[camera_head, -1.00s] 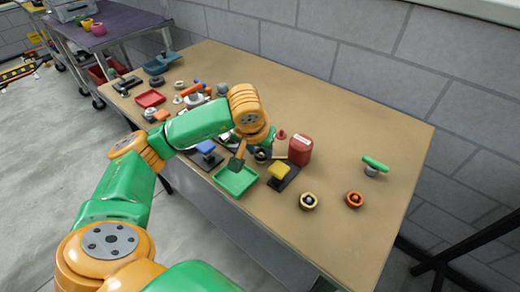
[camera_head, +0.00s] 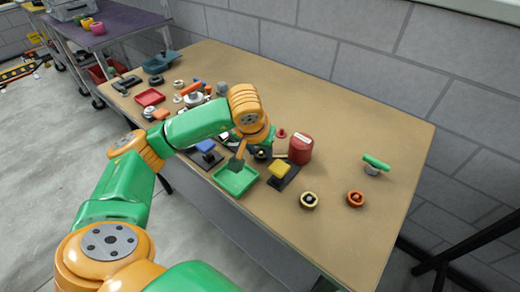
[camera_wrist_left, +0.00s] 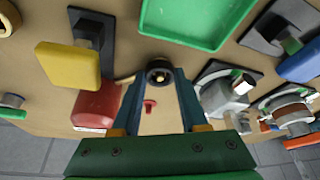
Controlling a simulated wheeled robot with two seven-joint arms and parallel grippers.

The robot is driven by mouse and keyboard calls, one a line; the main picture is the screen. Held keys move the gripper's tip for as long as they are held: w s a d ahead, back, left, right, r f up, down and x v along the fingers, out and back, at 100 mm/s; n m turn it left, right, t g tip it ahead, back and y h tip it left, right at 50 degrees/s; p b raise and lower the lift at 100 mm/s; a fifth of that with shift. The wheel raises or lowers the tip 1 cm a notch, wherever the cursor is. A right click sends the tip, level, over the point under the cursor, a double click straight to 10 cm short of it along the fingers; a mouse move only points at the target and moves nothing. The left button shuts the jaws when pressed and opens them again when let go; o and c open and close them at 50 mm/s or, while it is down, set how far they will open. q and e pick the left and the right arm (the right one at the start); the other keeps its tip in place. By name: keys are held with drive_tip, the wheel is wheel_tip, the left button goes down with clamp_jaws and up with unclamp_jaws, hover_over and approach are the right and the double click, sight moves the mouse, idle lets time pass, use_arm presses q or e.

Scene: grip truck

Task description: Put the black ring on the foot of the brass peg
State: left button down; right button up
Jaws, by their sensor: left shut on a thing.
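The black ring (camera_wrist_left: 152,66) is between the fingertips of my left gripper (camera_wrist_left: 160,76) in the left wrist view, and the gripper is shut on it. A small brass spot, which looks like the top of the brass peg (camera_wrist_left: 159,75), shows inside the ring's opening. The peg's foot is hidden, and I cannot tell how high the ring is on the peg. In the head view the ring (camera_head: 262,154) shows as a small dark shape beside the gripper, which is mostly hidden by my wrist. My right gripper is not in view.
A green tray (camera_head: 237,180) and a yellow block on a black stand (camera_head: 279,170) are close in front. A red canister (camera_head: 300,149) stands close on the right. Several fixtures crowd the table's left part. The right part holds two rings and a green-handled object, with free room between.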

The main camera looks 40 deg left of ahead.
sight(260, 160)
use_arm(q)
drive_tip(key=shift+f, duration=0.15)
drive_tip(key=shift+c, duration=0.2)
unclamp_jaws()
idle(0.3)
wheel_tip(260, 160, up, 8)
drive_tip(key=p, duration=0.5)
drive_tip(key=shift+f+p, duration=0.25)
drive_tip(key=shift+p, duration=0.1)
